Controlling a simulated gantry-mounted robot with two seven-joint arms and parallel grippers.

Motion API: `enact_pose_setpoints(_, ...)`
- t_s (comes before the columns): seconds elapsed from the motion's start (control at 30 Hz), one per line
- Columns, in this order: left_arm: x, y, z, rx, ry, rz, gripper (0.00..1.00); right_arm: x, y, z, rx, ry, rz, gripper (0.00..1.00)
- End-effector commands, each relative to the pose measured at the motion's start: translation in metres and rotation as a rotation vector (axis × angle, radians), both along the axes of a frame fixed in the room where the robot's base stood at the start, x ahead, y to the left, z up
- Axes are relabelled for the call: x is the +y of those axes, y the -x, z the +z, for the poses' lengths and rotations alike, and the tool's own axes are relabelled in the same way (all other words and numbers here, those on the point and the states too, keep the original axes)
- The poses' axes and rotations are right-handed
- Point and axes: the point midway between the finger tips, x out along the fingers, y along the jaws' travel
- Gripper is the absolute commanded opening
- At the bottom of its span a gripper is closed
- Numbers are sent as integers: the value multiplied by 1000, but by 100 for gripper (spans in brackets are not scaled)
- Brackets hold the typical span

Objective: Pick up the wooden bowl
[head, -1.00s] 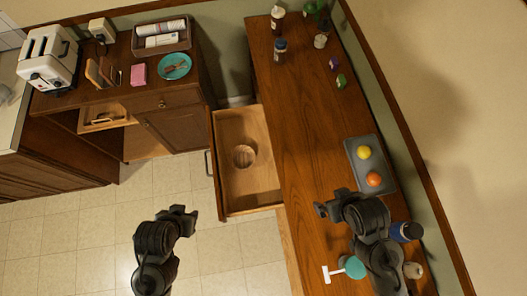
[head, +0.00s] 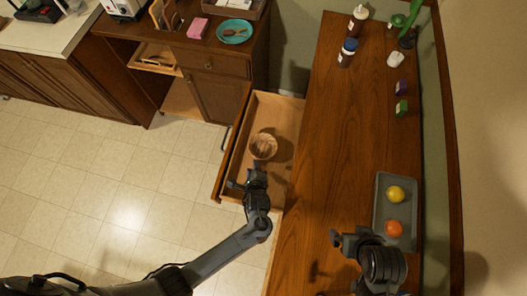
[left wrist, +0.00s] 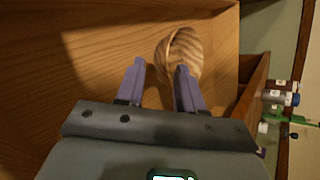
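The wooden bowl (head: 263,146) is a small, round, light-brown striped bowl lying inside the open wooden drawer (head: 288,110). My left gripper (head: 256,172) is over the drawer, just on the near side of the bowl. In the left wrist view the bowl (left wrist: 180,55) is ahead of the fingers, and the right finger overlaps its lower edge in the picture. The two fingers (left wrist: 160,82) are spread apart with nothing between them. I cannot tell whether a finger touches the bowl. My right gripper (head: 345,240) is over the wooden counter, away from the bowl; its fingers are unclear.
The long counter (head: 340,130) to the right holds a grey tray (head: 381,210) with a lemon (head: 396,194) and an orange (head: 394,228). Several bottles stand at its far end. Tiled floor lies open on the left.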

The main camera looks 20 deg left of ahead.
Motion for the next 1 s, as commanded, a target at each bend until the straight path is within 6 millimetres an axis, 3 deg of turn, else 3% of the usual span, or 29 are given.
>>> enact_pose_setpoints(0.03, 0, -6, -10, -10, -120, -54, 37, 0, 0, -11, 0, 0, 0, 100)
enact_pose_setpoints(0.1, 1, -11, -11, -19, -280, -118, 37, 0, 0, -17, 0, 1, 0, 100)
enact_pose_setpoints(0.3, 4, -19, -8, -28, -542, -210, 37, -1, 0, -23, -1, 3, 1, 100)
enact_pose_setpoints(0.73, 18, -45, -19, -28, -594, -227, 37, -2, 0, -32, -1, 7, 4, 100)
enact_pose_setpoints(1.0, 32, -72, -35, -28, -594, -226, 37, -2, 0, -42, -2, 6, 2, 100)
